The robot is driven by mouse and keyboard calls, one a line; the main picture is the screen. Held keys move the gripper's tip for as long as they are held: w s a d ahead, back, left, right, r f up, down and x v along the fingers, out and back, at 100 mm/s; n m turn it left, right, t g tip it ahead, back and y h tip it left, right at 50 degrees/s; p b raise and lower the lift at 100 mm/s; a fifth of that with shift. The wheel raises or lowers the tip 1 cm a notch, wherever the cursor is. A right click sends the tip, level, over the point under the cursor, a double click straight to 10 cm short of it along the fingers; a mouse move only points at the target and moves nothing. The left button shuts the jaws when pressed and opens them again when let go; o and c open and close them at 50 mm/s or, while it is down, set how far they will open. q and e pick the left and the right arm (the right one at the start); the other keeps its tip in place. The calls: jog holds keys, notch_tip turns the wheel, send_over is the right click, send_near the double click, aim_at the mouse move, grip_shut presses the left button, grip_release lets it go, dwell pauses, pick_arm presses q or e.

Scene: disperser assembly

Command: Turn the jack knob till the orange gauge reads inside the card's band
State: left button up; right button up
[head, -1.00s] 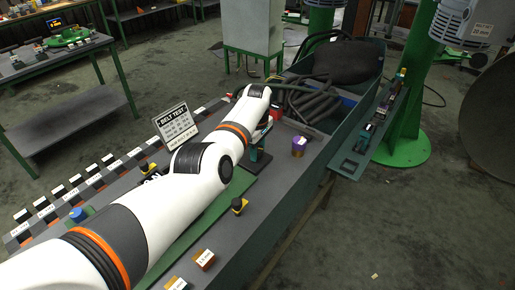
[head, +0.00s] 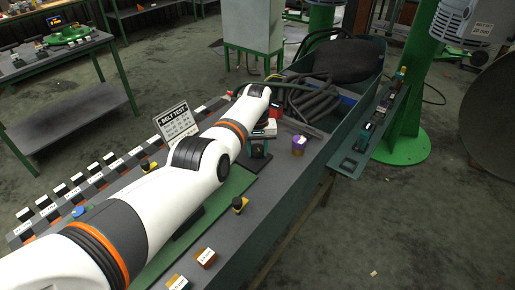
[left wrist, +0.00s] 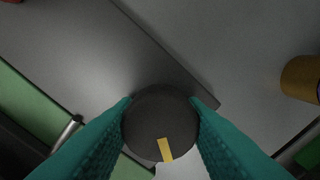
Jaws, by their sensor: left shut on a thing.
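The jack knob (left wrist: 158,118) is a dark round disc with a yellow mark at its lower edge in the left wrist view. My left gripper (left wrist: 161,104) has its two teal fingers closed on the knob's sides. In the head view my left gripper (head: 259,148) is low at the far end of the white arm, over the bench, and the knob cannot be made out there. The white card (head: 177,124) headed BELT TEST stands tilted left of the arm; its smaller print is too small to read. I cannot make out the orange gauge or its reading. My right gripper is not in view.
A purple pot (head: 299,146) stands right of the gripper. A black-and-yellow piece (head: 239,205) and small labelled blocks (head: 205,257) lie at the bench's near right. Checkered blocks (head: 75,181) line the left edge. A green bin (head: 352,125) with hoses is behind.

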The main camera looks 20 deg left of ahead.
pick_arm(q)
jog(key=m, duration=0.3)
jog(key=shift+w+r+m, duration=0.1)
jog(key=shift+r+m, duration=0.05)
jog(key=shift+m, duration=0.25)
jog(key=m, duration=0.3)
jog(key=shift+m, duration=0.3)
jog(key=m, duration=1.1)
jog(key=shift+w+a+m, duration=0.1)
jog(key=shift+m, duration=0.3)
jog(key=shift+m+b, duration=0.4)
jog(key=shift+m, duration=1.7)
jog(key=shift+r, duration=0.1)
jog(key=o, duration=1)
